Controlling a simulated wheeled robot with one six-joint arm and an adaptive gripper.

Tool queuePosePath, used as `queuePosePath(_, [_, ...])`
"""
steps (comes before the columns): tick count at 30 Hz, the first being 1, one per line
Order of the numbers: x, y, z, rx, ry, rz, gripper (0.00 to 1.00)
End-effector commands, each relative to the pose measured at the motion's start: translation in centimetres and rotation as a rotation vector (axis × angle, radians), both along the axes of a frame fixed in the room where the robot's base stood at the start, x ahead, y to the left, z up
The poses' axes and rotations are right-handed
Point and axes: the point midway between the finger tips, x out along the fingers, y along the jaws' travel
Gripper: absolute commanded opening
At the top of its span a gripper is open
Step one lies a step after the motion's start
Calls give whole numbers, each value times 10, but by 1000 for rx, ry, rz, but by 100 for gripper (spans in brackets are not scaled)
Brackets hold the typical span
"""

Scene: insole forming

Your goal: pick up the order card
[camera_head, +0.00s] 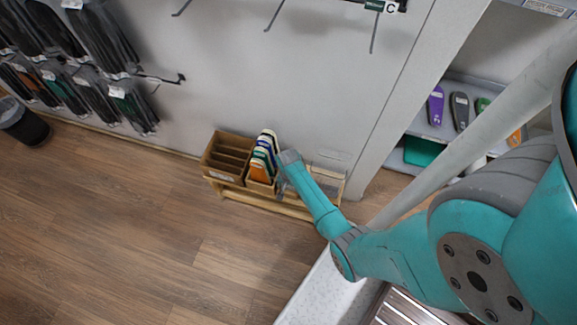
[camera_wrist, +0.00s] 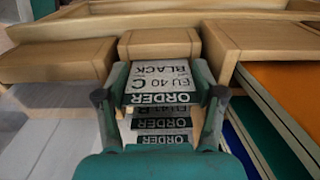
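The order card (camera_wrist: 160,84) is white with a black ORDER band and reads EU 40 C BLACK, upside down in the wrist view. It lies in front of a wooden rack block. My gripper (camera_wrist: 162,100) has its two fingers apart, one at each side edge of this card. I cannot tell whether the pads press on the edges. More cards (camera_wrist: 160,137) with black ORDER bands show below it, partly hidden. In the head view my gripper (camera_head: 288,158) is at the wooden rack; the card is not discernible there.
The wooden rack (camera_head: 228,158) stands low by the wall, with orange, green and blue insoles (camera_head: 262,160) right beside my gripper. Hanging packs (camera_head: 95,45) and a dark bin (camera_head: 24,124) are at left. A shelf with coloured insoles (camera_head: 435,105) is at right. The wooden floor (camera_head: 120,230) is clear.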

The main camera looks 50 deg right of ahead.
Motion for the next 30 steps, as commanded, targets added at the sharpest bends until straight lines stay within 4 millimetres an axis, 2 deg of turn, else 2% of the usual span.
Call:
queuePosePath(17, [0,0,6,-1,-1,0,53])
queuePosePath(23, [0,0,24,-1,-1,0,53])
queuePosePath(30, [0,0,55,-1,-1,0,53])
